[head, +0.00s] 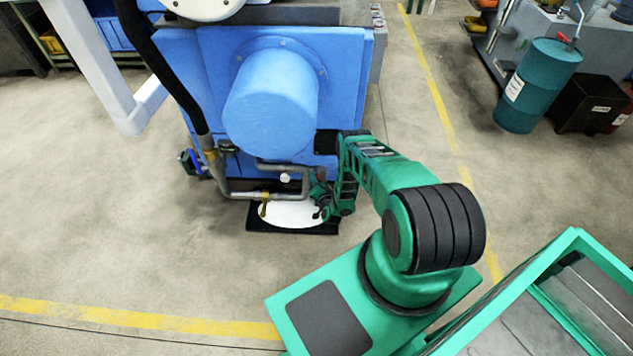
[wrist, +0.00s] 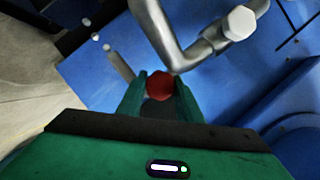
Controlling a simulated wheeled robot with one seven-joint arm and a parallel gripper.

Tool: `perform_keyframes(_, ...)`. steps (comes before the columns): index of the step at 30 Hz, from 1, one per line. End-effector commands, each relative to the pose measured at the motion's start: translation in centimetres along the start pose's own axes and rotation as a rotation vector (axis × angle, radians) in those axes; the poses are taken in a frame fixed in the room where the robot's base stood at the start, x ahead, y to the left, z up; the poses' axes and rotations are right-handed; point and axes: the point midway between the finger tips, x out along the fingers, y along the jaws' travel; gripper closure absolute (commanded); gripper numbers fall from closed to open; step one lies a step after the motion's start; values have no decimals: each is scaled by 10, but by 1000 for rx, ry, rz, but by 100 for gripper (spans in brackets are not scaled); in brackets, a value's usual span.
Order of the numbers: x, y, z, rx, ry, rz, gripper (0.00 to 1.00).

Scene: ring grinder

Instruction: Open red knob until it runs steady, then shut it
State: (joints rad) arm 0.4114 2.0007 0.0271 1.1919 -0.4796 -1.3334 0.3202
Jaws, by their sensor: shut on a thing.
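The red knob (wrist: 160,86) sits between the two green fingers of my gripper (wrist: 159,90) in the wrist view. My gripper is shut on it. In the head view my gripper (head: 322,197) is low in front of the blue grinder (head: 215,75), at the right end of the grey pipe (head: 240,193). The knob is too small there to make out clearly beside the fingers. In the wrist view the grey pipe (wrist: 165,45) bends close above the knob. I cannot tell how far the knob is turned or whether anything flows.
A white round surface in a black tray (head: 262,226) lies on the floor under the pipe. A yellow-handled valve (head: 265,205) hangs on the pipe. A black hose (head: 165,60) runs down on the left. A teal drum (head: 538,85) stands far right. Floor at left is clear.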

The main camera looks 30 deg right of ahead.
Motion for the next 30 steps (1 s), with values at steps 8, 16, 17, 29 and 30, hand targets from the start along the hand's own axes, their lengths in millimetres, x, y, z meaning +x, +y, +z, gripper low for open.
perform_keyframes(8, -1, 3, -1, 126, 0, -52, 90)
perform_keyframes(16, -1, 4, -1, 174, 1, -70, 90)
perform_keyframes(17, -1, 4, -1, 176, 1, -71, 90)
perform_keyframes(29, -1, 5, -2, 176, 3, -70, 58)
perform_keyframes(30, -1, 5, -2, 177, 3, -70, 49)
